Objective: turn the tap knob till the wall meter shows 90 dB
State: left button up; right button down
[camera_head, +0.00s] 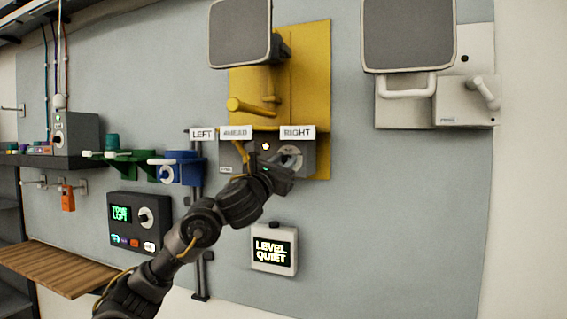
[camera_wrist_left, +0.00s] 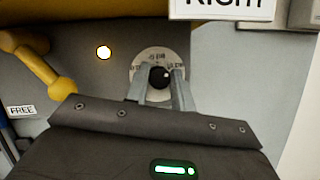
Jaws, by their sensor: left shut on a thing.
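The tap knob (camera_wrist_left: 158,76) is a small black knob on a pale round dial plate (camera_wrist_left: 143,66), on the grey box under the RIGHT sign. In the head view the dial (camera_head: 292,155) shows just past my gripper. My left gripper (camera_wrist_left: 162,84) has its two fingers either side of the knob, shut on it; it also shows in the head view (camera_head: 281,168). The wall meter (camera_head: 288,267) is a white box lower on the wall, and its lit screen reads LEVEL QUIET. No dB number shows. My right gripper is out of view.
Left are a blue bracket (camera_head: 183,168) and a dark TONE LOFT box (camera_head: 125,240). A FREE label (camera_wrist_left: 20,111) and a lit lamp (camera_wrist_left: 103,53) are beside the dial. Bare wall lies right of the meter.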

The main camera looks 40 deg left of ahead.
pick_arm(q)
jog(key=shift+f+n+y+b, duration=0.2)
jog(key=shift+n+y+b, duration=0.2)
jog(key=shift+n+b, duration=0.3)
jog(key=n+y+b, duration=0.1)
jog(key=n+b, duration=0.2)
jog(key=n+g+y+b, duration=0.1)
jog(key=n+y+b, duration=0.1)
jog(key=n+b, duration=0.2)
jog(key=n+g+y+b, duration=0.1)
jog(key=n+y+b, duration=0.1)
jog(key=n+b, duration=0.1)
jog(key=shift+d+n, duration=0.2)
jog(key=shift+n, duration=0.3)
jog(key=shift+n+g+y+b, duration=0.6)
jog(key=shift+n+y+b, duration=0.1)
jog(key=shift+n, duration=0.3)
jog(key=shift+r+n+g+b, duration=0.1)
jog(key=shift+n+g+b, duration=0.2)
jog(key=shift+n, duration=0.4)
jog(key=shift+n+g+y+b, duration=0.3)
jog(key=shift+n+y, duration=0.1)
jog(key=shift+n, duration=0.4)
jog(key=shift+w, duration=0.1)
jog(key=shift+r, duration=0.1)
jog(key=o, duration=1)
